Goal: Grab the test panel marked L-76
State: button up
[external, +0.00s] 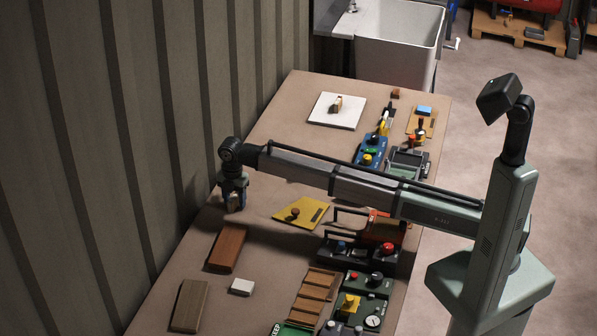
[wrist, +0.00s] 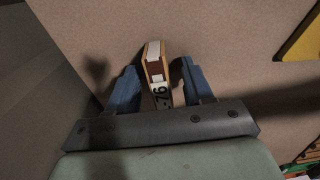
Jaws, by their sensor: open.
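In the wrist view a small panel (wrist: 154,62) with tan edges, a brown face and white parts stands between my two blue fingers. Dark characters on a white patch near its lower end look like "76"; the rest of the marking is hidden or unreadable. My gripper (wrist: 155,88) is open, with one finger on each side of the panel and a gap visible at its upper part. In the external view my gripper (external: 234,198) is low over the table's far left side by the wall, and the panel is mostly hidden by the fingers.
A yellow plate (external: 302,213) lies right of my gripper. Brown boards (external: 227,248) and a white block (external: 242,287) lie nearer the camera. Control boxes (external: 362,252) line the table's right side. A white board (external: 337,111) lies farther back. The ribbed wall (external: 120,130) is close on the left.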

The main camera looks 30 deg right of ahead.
grip_shut()
dwell(0.4)
jog(key=shift+r, duration=0.1)
